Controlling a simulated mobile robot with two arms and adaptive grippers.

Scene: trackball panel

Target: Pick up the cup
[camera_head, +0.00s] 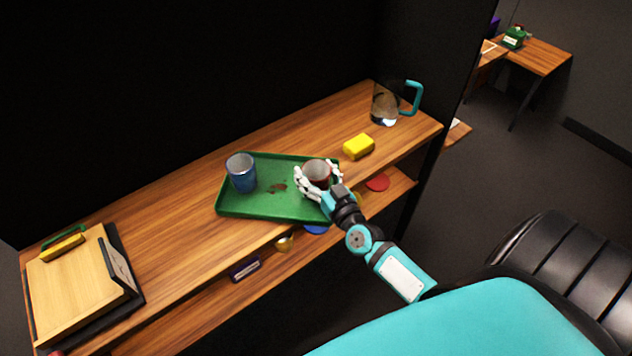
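A green tray (255,205) lies on the wooden shelf top. A blue cup (242,175) stands upright on its left part. The fingers hide the cup's lower part. I cannot tell whether they press on the cup, or whether it rests on the tray. My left gripper is not in view.
A yellow block (358,146) and a clear jug with a teal handle (386,103) stand right of the tray. A wooden board (75,285) lies at the far left. The shelf top between board and tray is clear. A lower shelf (200,312) holds small items.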

